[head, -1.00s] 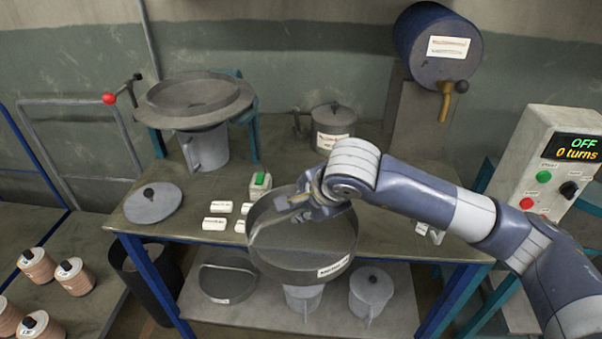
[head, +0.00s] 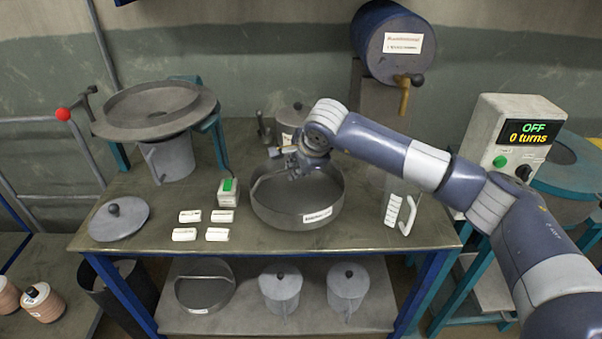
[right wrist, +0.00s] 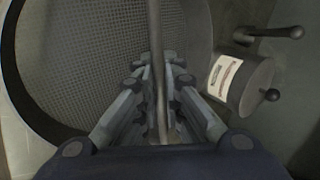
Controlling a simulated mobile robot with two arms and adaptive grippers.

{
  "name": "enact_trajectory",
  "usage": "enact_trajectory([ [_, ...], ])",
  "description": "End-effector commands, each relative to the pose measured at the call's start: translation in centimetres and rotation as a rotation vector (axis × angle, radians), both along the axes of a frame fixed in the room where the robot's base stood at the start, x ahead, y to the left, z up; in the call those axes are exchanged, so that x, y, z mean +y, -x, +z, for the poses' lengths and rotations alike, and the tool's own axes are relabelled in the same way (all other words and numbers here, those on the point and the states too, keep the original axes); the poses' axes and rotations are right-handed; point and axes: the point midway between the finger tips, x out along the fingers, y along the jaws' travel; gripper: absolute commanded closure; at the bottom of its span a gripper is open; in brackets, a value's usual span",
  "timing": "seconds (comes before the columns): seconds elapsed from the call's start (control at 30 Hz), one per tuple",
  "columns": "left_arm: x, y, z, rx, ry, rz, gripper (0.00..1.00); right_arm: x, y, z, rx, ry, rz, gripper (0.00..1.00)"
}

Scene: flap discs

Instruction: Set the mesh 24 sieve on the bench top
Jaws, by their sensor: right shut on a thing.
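A round dark grey sieve (head: 296,216) with a white label on its front wall is over the middle of the bench top (head: 150,245). It looks level and at or very near the surface; whether it bears on the bench I cannot tell. The label is too small to read. My right gripper (head: 296,166) is shut on the sieve's handle bar. In the right wrist view the bar runs between the fingers (right wrist: 158,110), with the wire mesh (right wrist: 110,50) behind. My left gripper is in no view.
Several white blocks (head: 215,234) and a green-topped box (head: 228,190) lie left of the sieve. A lidded pot (head: 291,118) stands close behind it. A second sieve (head: 204,286) sits on the lower shelf.

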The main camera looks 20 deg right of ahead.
Motion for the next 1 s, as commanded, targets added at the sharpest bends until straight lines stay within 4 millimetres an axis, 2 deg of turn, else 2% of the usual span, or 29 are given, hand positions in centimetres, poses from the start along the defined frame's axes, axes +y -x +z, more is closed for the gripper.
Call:
enact_trajectory([
  [0.27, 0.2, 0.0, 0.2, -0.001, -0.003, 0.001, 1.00, -1.6, -1.5, -0.1, -0.004, -0.002, -0.002, 1.00],
  [0.3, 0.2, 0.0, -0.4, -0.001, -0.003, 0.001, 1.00, -1.3, -1.3, -1.2, 0.000, -0.001, 0.003, 1.00],
  [0.47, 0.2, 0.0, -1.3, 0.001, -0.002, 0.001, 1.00, -1.3, -1.3, -3.5, -0.002, -0.001, 0.002, 1.00],
  [0.77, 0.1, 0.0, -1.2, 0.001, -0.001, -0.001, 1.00, -1.3, -1.3, -3.7, -0.003, -0.001, 0.002, 1.00],
  [0.8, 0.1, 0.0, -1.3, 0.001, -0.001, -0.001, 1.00, -1.3, -1.2, -3.9, 0.000, 0.000, 0.001, 0.90],
  [0.9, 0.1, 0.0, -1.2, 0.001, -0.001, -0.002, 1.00, -1.3, -1.2, -3.8, 0.000, 0.000, 0.001, 0.72],
  [1.0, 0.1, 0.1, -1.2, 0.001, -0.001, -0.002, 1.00, -1.3, -1.2, -3.8, 0.000, 0.000, 0.001, 0.72],
])
